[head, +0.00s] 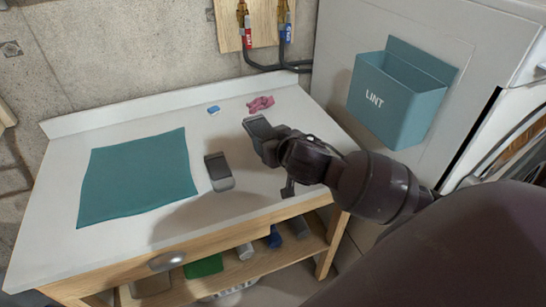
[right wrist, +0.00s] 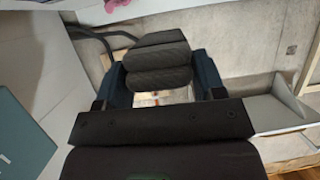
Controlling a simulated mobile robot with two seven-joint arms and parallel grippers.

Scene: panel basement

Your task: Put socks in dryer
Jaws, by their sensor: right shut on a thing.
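My right gripper (head: 262,136) is over the back right of the white worktop. It is shut on a dark grey thing, whose outline blends with the dark fingers.
A teal cloth (head: 137,176) lies flat on the worktop (head: 60,158). A small blue and white block (head: 213,110) lies near the back edge. A teal LINT bin (head: 385,98) juts from the appliance. Hoses and taps (head: 265,38) are on the wall. A shelf (head: 258,262) holds several items.

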